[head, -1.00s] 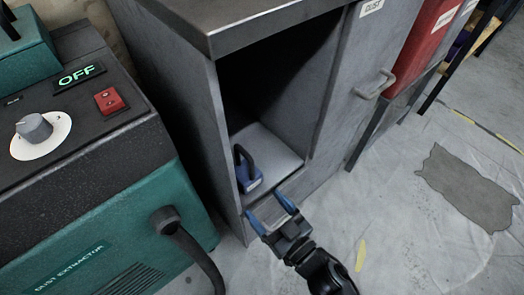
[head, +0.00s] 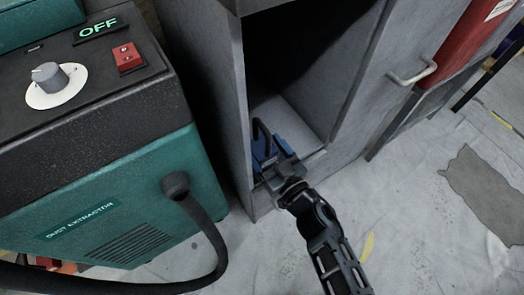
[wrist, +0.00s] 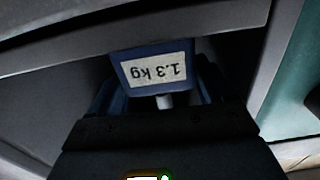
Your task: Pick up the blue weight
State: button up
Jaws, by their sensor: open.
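The blue weight (head: 259,150) has a dark loop handle and stands on the floor of the open cabinet compartment, near its front edge. In the wrist view the blue weight (wrist: 152,72) shows a white label reading "1.3 kg" upside down. My gripper (head: 271,156) is at the compartment's opening, right in front of the weight. In the wrist view my gripper (wrist: 158,92) is open, with a blue finger at each side of the weight's lower part. The dark gripper body hides part of the view below the label. Whether the fingers touch the weight cannot be told.
The grey cabinet (head: 345,110) has side walls close around the opening. A teal dust extractor (head: 130,215) with a dark hose (head: 215,245) stands to the left. A door handle (head: 413,76) sticks out on the right. The sheeted floor at right is mostly clear.

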jog(key=shift+x, duration=0.8)
grip_shut()
jog(key=shift+r, duration=0.15)
